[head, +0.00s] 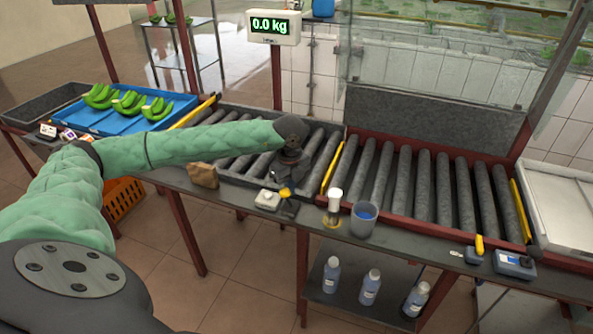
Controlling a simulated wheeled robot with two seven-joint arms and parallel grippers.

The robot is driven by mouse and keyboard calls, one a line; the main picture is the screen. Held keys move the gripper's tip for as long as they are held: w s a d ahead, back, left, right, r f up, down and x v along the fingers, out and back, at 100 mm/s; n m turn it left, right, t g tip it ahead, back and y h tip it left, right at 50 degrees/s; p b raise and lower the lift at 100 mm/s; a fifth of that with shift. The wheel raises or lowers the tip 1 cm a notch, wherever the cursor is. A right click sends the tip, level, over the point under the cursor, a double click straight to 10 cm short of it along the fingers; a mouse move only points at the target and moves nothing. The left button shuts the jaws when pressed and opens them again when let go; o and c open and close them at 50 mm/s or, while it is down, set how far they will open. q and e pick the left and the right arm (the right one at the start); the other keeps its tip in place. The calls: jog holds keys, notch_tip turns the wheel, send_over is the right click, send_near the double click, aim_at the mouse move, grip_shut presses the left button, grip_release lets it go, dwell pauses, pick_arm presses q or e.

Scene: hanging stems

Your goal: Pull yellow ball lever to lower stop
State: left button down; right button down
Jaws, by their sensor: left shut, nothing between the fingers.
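My left arm comes in from the left and reaches over the roller conveyor. Its gripper (290,182) points down at the front edge of the conveyor and is shut with nothing seen between the fingers. A small yellow knob (285,192), likely the ball of the lever, shows right at the fingertips, above a dark base on the counter edge. I cannot tell whether the fingers touch it. The lever's shaft and its stops are too small or hidden to make out. My right gripper is out of view.
A white-and-grey box (267,200), a white-capped bottle (335,201) and a grey cup (363,219) stand close by on the counter. A brown block (202,175) lies to the left. The scale display (273,27) reads 0.0 kg. Green bananas (130,102) lie in a blue tray (103,122).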

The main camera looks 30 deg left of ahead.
pick_arm(q)
jog(key=shift+w+a+b, duration=0.2)
jog(key=shift+w+b, duration=0.1)
jog(key=shift+w, duration=0.25)
notch_tip(320, 180, up, 10)
jog(key=p, duration=0.3)
dwell(0.4)
dwell(0.4)
